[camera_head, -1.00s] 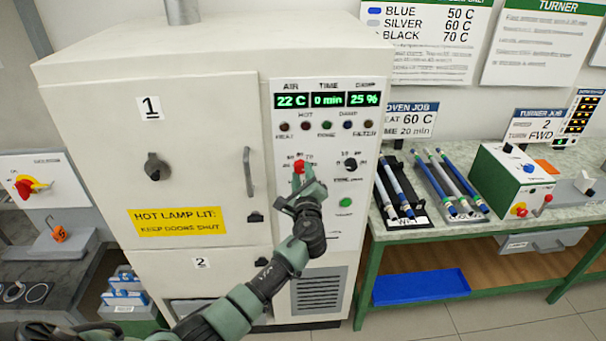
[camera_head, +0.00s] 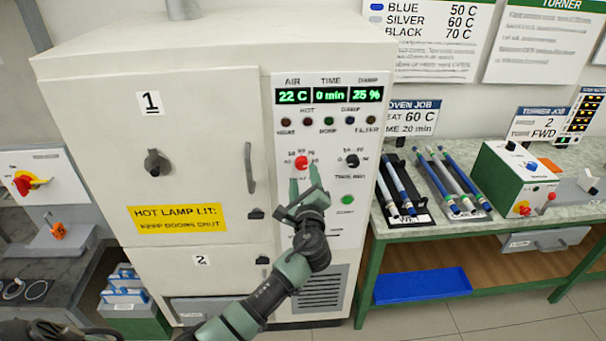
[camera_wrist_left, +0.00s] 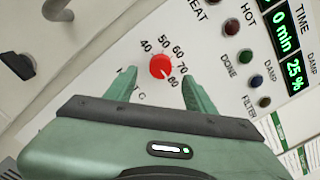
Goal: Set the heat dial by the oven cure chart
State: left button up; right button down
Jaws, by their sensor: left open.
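The red heat dial (camera_head: 301,162) is on the white oven's control panel, below the lamps. In the left wrist view the dial (camera_wrist_left: 160,66) has marks from 40 to 80 around it; a small pale line on it seems to point toward 80. My left gripper (camera_head: 304,186) is open, just below and in front of the dial, its fingers apart on either side in the wrist view and not closed on it. The cure chart (camera_head: 425,40) reads blue 50 C, silver 60 C, black 70 C. The oven job card (camera_head: 411,117) reads 60 C, 20 min. My right gripper is out of view.
A black time dial (camera_head: 352,160) and green button (camera_head: 348,199) are close to the right of the heat dial. The display (camera_head: 328,96) reads 22 C, 0 min, 25 %. The oven door handle (camera_head: 249,170) juts out at left. Racks of rods (camera_head: 408,218) stand on the right bench.

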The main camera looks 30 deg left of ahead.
pick_arm(q)
jog(key=v, duration=0.3)
jog(key=shift+a, duration=0.1)
dwell(0.3)
